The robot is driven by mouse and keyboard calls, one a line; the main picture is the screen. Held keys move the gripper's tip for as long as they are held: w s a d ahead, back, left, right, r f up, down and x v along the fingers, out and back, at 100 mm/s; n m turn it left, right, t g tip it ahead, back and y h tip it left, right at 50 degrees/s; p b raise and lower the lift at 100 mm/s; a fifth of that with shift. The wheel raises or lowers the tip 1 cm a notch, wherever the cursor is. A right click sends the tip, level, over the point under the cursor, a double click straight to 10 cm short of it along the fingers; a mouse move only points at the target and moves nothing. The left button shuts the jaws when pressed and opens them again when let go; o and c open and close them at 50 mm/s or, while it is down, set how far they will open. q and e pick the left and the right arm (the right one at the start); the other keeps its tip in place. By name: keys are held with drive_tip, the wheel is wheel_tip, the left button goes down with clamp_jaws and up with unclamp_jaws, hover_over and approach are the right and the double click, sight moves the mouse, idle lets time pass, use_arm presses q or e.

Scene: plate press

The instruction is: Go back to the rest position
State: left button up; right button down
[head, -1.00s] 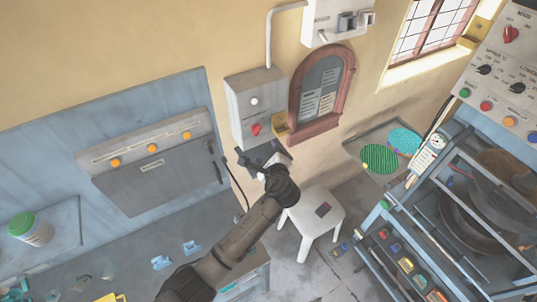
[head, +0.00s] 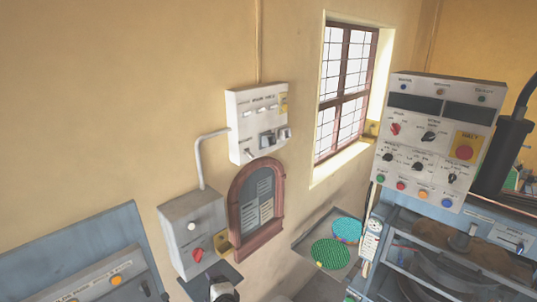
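An arm that I take to be my left one shows only at the bottom edge, left of centre. Its dark gripper (head: 211,279) is just below the grey wall box (head: 190,236) with the white button and red switch. I cannot tell whether it touches the box, and its fingers are too unclear to show whether they are open or shut. I see nothing held in it. The rest of this arm is below the picture. My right gripper is not in view.
A white switch box (head: 258,120) hangs above an arched wooden noticeboard (head: 258,207). A tray (head: 300,246) with a green disc (head: 331,254) and a cyan disc (head: 346,230) sits right of them. The press control panel (head: 433,142) stands at right. A grey-blue cabinet (head: 95,262) is lower left.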

use_arm(q)
drive_tip(key=s+d+r+n+h, duration=0.1)
drive_tip(key=s+r+n+h, duration=0.6)
drive_tip(key=s+r+n, duration=0.35)
drive_tip(key=s+a+f+g, duration=0.2)
drive_tip(key=s+f, duration=0.4)
drive_tip(key=s, duration=0.4)
drive_tip(key=s+a+f+n+g+p, duration=0.1)
drive_tip(key=s+a+f+g, duration=0.1)
drive_tip(key=s+f, duration=0.4)
drive_tip(key=s+a+f+n+g+p, duration=0.1)
drive_tip(key=s+f, duration=0.6)
drive_tip(key=s, duration=0.9)
drive_tip(key=a+g, duration=0.1)
drive_tip(key=g, duration=0.1)
drive_tip(key=shift+a+g+h, duration=0.2)
drive_tip(key=shift+g+h, duration=0.1)
drive_tip(key=shift+h, duration=0.1)
drive_tip(key=shift+s+f, duration=0.1)
